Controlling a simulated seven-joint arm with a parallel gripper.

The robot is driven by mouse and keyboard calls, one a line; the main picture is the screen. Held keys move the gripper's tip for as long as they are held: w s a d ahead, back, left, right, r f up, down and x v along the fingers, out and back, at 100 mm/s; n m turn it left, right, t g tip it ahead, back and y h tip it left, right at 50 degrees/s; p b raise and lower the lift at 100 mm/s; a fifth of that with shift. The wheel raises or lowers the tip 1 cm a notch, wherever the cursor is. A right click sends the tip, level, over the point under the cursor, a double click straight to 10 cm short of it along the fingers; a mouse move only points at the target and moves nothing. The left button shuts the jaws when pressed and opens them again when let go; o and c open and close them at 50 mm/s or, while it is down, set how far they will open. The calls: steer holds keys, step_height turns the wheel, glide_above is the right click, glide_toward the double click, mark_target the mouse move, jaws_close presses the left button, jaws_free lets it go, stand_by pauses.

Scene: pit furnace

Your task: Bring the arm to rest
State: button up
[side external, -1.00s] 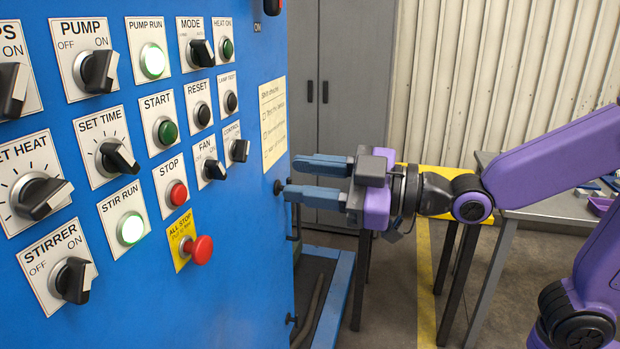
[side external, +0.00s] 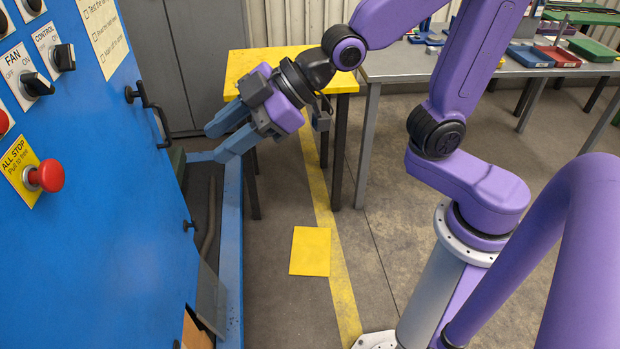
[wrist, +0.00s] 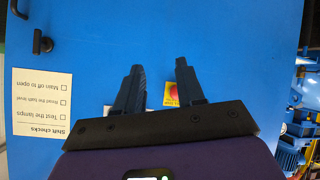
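My gripper (side external: 217,142) is open and empty. Its two blue fingers point left and slightly down, with a clear gap between them. It hangs in the air to the right of the blue control cabinet (side external: 95,210), not visibly touching it. In the wrist view my gripper (wrist: 158,66) shows its spread fingers against the blue cabinet face. The red all-stop button (side external: 46,176) on its yellow plate is left of my gripper; it also shows partly behind a finger in the wrist view (wrist: 173,90).
A black door handle (side external: 150,112) sticks out from the cabinet near my fingers. A yellow-topped table (side external: 245,65) stands behind my gripper. A grey bench (side external: 400,65) with trays is at the back right. A yellow sheet (side external: 310,251) lies on the floor, which is otherwise mostly clear.

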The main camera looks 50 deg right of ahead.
steer(key=s+d+f+g+h, duration=0.3)
steer(key=s+d+f+h, duration=0.1)
steer(key=s+d, duration=0.5)
steer(key=s+d+f+m+g+h, duration=0.1)
steer(key=s+d+f+g+h, duration=0.3)
steer(key=s+d, duration=0.5)
steer(key=shift+s+d+f, duration=0.3)
steer(key=shift+d+f, duration=0.05)
steer(key=shift+f, duration=0.15)
